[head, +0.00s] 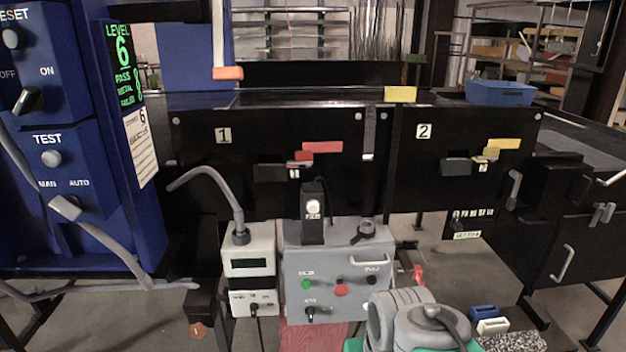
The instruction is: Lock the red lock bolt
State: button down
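The red lock bolt (300,162) sits on the black front panel marked 1. A red label (318,148) is just above it. The bolt's dark horizontal bar (270,173) extends left, with a small numbered tag below the red part. Whether it is locked is too small to tell. My gripper is not in view. Rounded grey parts at the bottom right of centre look like links of my arm, well below and to the right of the bolt.
A similar yellow bolt (486,155) is on panel 2. A grey control box (335,290), a black upright device (313,225) and a white meter box with a curved grey hose (250,265) stand below the red bolt. A blue control cabinet (75,200) fills the left. A blue tray (500,93) sits at the upper right.

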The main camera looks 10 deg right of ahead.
aim_at(417, 276)
jog(key=k, duration=1.25)
jog(key=z, duration=0.75)
jog(key=i, duration=1.65)
jog(key=u, duration=0.95)
jog(key=i, duration=0.35)
jog(key=u, duration=0.2)
